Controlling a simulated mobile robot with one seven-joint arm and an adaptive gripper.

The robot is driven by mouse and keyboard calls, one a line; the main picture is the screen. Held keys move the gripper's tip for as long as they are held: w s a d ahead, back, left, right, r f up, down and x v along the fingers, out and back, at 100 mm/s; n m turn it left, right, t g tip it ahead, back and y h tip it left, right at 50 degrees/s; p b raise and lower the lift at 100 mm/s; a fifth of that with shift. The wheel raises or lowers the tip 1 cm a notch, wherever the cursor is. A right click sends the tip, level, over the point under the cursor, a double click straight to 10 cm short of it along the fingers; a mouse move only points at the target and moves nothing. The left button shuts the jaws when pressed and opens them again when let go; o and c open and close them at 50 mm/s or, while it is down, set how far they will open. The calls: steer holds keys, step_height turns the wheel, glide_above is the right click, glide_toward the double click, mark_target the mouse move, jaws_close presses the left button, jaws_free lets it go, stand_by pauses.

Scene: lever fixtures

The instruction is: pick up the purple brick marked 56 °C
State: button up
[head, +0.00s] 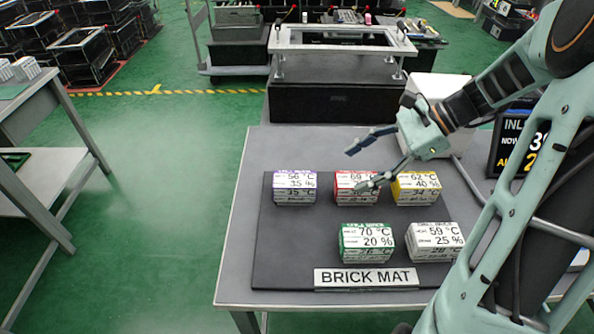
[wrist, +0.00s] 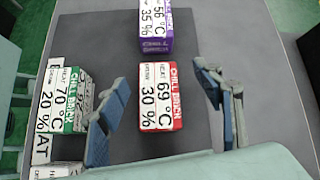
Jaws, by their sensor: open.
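The purple brick (head: 295,187) marked 56 °C and 35 % sits at the back left of the dark brick mat (head: 275,265). It also shows at the top of the wrist view (wrist: 155,27), cut by the frame edge. My gripper (head: 361,164) is open and empty, above the back of the mat near the red brick (head: 352,181) marked 69 °C. In the wrist view the red brick (wrist: 161,97) lies between my spread fingers (wrist: 160,120), and the purple brick lies beyond them. In the head view a finger partly covers the red brick.
A yellow-banded brick (head: 416,188), a green-banded brick (head: 366,243) marked 70 °C and a white brick (head: 434,242) marked 59 °C stand on the mat. A BRICK MAT sign (head: 366,278) lies at the front. A dark screen (head: 518,140) stands right. Left of the purple brick is clear.

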mark_target(295, 179)
steer(key=shift+a+f+m+y, duration=0.2)
steer(key=shift+a+m+y, duration=0.3)
steer(key=shift+y, duration=0.3)
steer(key=y, duration=0.1)
steer(key=a+r+m+y, duration=0.1)
steer(key=shift+w+y, duration=0.25)
steer(key=shift+y, duration=0.05)
steer(key=shift+a+g, duration=0.3)
steer(key=shift+a, duration=0.05)
steer(key=b+x, duration=0.2)
steer(key=x, duration=0.8)
steer(key=shift+s+a, duration=0.1)
steer(key=shift+s, duration=0.1)
steer(key=shift+c, duration=0.3)
steer(key=c, duration=1.5)
steer(key=shift+o, duration=0.2)
